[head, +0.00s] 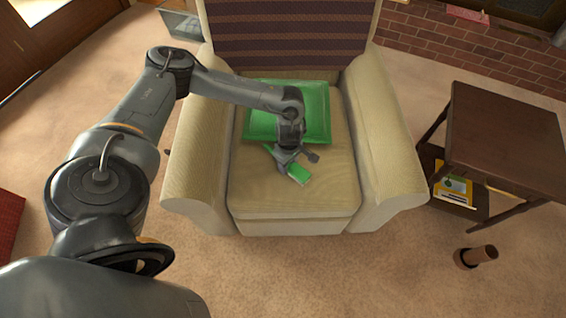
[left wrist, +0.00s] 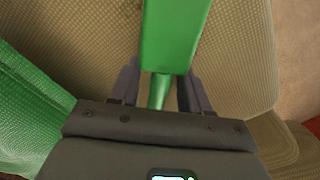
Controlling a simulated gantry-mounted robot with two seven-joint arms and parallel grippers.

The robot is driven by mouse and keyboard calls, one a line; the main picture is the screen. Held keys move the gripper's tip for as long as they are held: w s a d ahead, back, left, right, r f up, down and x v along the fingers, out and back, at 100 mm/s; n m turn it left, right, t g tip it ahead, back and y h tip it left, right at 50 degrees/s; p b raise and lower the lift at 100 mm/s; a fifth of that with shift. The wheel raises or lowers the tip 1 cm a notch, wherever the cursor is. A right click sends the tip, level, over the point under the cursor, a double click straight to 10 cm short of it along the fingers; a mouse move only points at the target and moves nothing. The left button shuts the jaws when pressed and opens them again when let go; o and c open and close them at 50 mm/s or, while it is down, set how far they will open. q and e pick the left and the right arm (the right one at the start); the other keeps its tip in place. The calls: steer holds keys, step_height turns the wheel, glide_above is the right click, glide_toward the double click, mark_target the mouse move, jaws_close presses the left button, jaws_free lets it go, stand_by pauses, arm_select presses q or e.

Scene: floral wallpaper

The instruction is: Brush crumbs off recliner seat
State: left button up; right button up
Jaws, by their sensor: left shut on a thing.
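The beige recliner (head: 270,195) faces me, and its seat fills much of the left wrist view (left wrist: 100,45). My left gripper (head: 288,163) is over the middle of the seat. It is shut on the narrow handle of a green brush (head: 299,174). The brush's broad green head (left wrist: 172,35) points away from the gripper in the left wrist view. I cannot tell whether its underside touches the seat. A few faint specks show on the seat fabric, too small to be sure they are crumbs. My right gripper is not in view.
A green cushion (head: 314,105) lies at the back of the seat, close to my left forearm. The padded armrests (head: 386,150) rise on both sides. A dark wooden side table (head: 505,140) stands at right, with a brown cylinder (head: 478,256) on the carpet nearby.

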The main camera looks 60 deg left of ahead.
mark_target(307, 169)
arm_select(q)
steer(key=shift+w+d, duration=0.1)
steer(key=shift+w, duration=0.1)
steer(key=shift+w+d, duration=0.1)
steer(key=shift+w, duration=0.15)
steer(key=shift+w+d, duration=0.35)
steer(key=shift+w, duration=0.25)
steer(key=shift+w+d, duration=0.3)
steer(key=shift+w, duration=0.25)
steer(key=shift+w+d, duration=0.15)
steer(key=shift+w, duration=0.15)
steer(key=shift+w+d+f+b, duration=0.1)
steer(key=shift+w+d+b, duration=0.25)
steer(key=shift+w, duration=0.2)
steer(key=shift+w+d, duration=0.1)
steer(key=shift+w, duration=0.4)
